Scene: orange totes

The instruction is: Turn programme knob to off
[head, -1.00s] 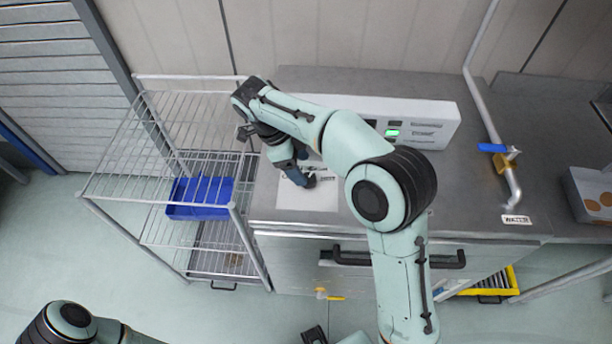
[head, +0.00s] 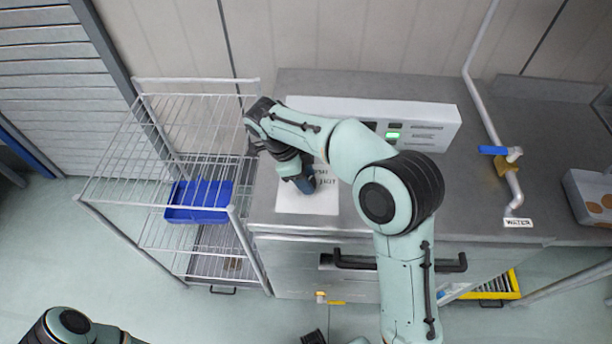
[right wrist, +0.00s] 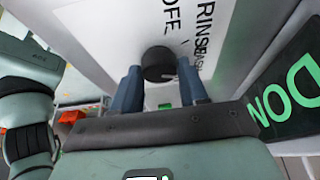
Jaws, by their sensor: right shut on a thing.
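The black programme knob (right wrist: 158,64) stands on a white label plate (right wrist: 110,30) printed with OFF, RINSE and another partly readable word. My right gripper (right wrist: 160,84) has its two blue fingers on either side of the knob and is shut on it. I cannot make out the knob's pointer. In the head view my right gripper (head: 306,184) reaches down onto the white plate (head: 295,203) on the steel top, and hides the knob.
A white console (head: 437,125) with a green-lit display stands behind the plate. A wire rack (head: 165,110) holding a blue bin (head: 199,201) is at left. A pipe with a blue-handled valve (head: 498,150) is at right. A black handle (head: 350,262) runs along the front.

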